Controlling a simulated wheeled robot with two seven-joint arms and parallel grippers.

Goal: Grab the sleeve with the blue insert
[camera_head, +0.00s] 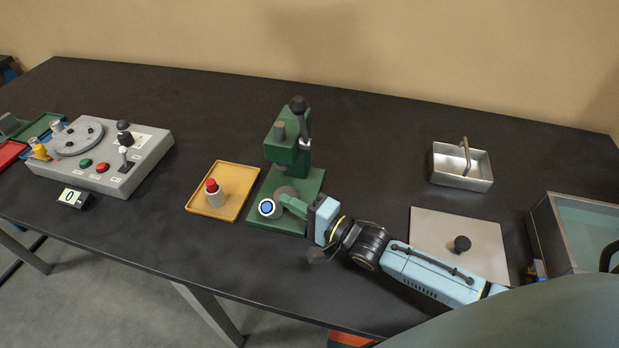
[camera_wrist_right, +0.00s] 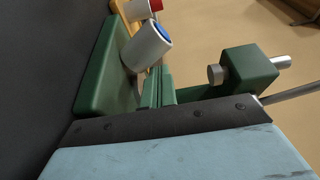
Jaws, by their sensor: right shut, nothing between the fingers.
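The sleeve with the blue insert (camera_head: 267,208) is a short pale cylinder with a blue round top. It is at the front left of the green press base (camera_head: 289,225), and it also shows near the top of the right wrist view (camera_wrist_right: 147,48). My right gripper (camera_head: 287,203) comes in from the right with its green fingers pointing at this sleeve. The fingers (camera_wrist_right: 158,86) are shut and empty, close beside the sleeve; I cannot tell whether they touch it. My left gripper is out of view.
A sleeve with a red insert (camera_head: 213,193) stands on a yellow tray (camera_head: 235,181) left of the press. The press column (camera_head: 285,150) rises behind my gripper. A grey control box (camera_head: 125,165) stands left; a metal plate (camera_head: 430,222) and open metal box (camera_head: 462,182) lie right.

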